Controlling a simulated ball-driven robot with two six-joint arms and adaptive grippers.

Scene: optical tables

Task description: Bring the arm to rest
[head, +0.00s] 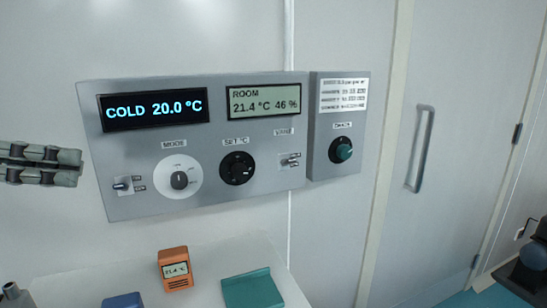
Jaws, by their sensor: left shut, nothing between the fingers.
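My left gripper (78,168) comes in from the left edge. The panel carries a display reading COLD 20.0 °C (153,107), a room display (264,101), a white mode dial (179,181), a black set knob (237,168) and small switches at either side. My right gripper is not in view.
Below, a pale surface (205,273) holds an orange meter (175,269), a green tray-like item (253,290) and a blue item (123,301). A door with a handle (422,148) stands right. Dark equipment (530,265) is at lower right.

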